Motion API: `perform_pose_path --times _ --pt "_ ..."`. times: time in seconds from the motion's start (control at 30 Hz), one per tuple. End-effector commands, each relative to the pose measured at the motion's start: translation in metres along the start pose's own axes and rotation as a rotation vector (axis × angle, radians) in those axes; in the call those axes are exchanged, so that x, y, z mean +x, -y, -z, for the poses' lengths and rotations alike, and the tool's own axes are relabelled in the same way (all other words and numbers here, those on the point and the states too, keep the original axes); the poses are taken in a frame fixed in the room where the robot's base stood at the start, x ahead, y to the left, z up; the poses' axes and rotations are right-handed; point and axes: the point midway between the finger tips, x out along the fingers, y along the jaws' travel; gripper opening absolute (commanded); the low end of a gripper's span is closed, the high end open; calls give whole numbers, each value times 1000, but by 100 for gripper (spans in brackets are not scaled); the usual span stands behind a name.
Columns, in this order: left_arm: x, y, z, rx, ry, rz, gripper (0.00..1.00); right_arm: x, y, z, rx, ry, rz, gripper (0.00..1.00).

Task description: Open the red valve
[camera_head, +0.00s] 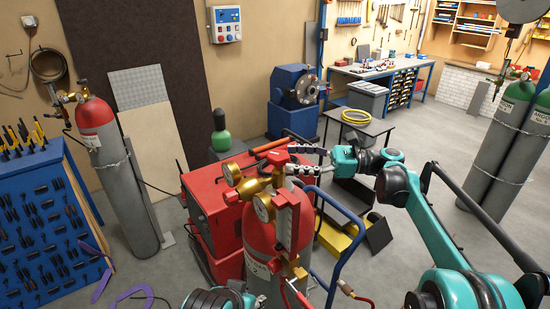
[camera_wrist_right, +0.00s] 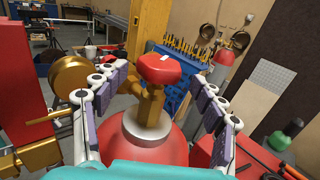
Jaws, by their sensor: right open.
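The red valve (camera_wrist_right: 160,68) is a rounded red knob on a brass stem at the top of a red gas cylinder (camera_head: 258,235). In the head view the red knob (camera_head: 277,158) shows just left of my right gripper. My right gripper (camera_head: 291,158) reaches in from the right and is open. In the right wrist view its two jointed fingers (camera_wrist_right: 158,75) stand on either side of the knob, with gaps between them and it. The knob is not gripped.
Brass gauges (camera_head: 232,173) and a red-framed flow meter (camera_head: 287,222) crowd the valve. A red cabinet (camera_head: 206,200) stands behind left, and a blue cart handle (camera_head: 345,235) curves up at right. Another red-topped cylinder (camera_head: 120,175) stands farther left.

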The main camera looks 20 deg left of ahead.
Motion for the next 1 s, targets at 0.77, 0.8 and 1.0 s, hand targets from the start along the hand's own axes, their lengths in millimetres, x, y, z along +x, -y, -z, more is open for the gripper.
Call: perform_pose_path --times 0.77,0.8,1.0 --pt "6 0 -4 0 0 0 40 -47 -5 8 -23 -27 14 70" --pt "12 0 -8 0 0 0 40 -46 -8 16 -45 -53 26 70" --pt "55 0 -40 0 0 0 40 -53 -52 96 -279 -332 110 70"
